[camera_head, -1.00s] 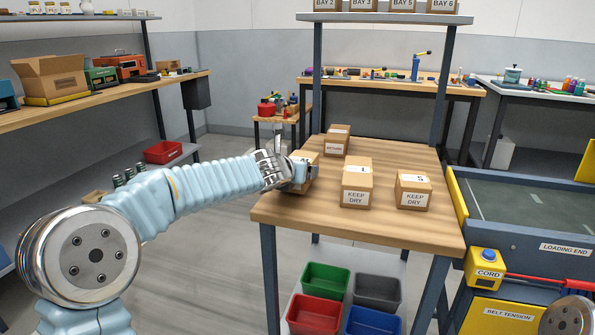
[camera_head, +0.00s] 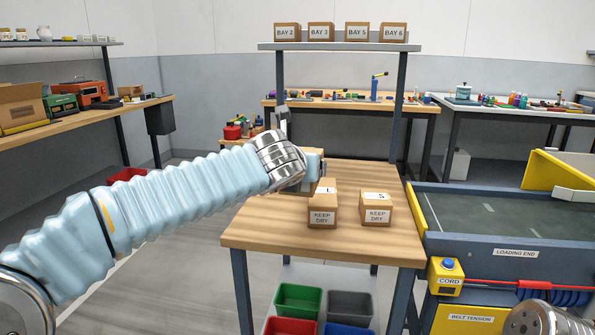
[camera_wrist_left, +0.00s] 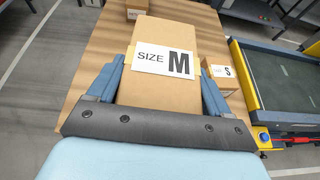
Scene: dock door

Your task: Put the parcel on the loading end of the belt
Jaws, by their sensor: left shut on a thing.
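My left gripper (camera_head: 312,172) is shut on a brown cardboard parcel (camera_wrist_left: 165,104) with a white "SIZE M" label. Its blue fingers clasp both sides of the parcel in the wrist view. In the head view most of this parcel is hidden behind my wrist and gripper, which appear over the left part of the wooden table (camera_head: 260,230). The belt (camera_head: 500,214), with a "LOADING END" label on its side, stands right of the table, and its loading end looks clear. My right gripper is out of view.
A "KEEP DRY" parcel marked L (camera_head: 322,215) and one marked S (camera_head: 377,215) stand on the table. A shelf (camera_head: 340,47) with bay boxes rises at its back. A yellow cord box (camera_head: 446,279) is at the belt's near corner. Coloured bins (camera_head: 298,299) sit below.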

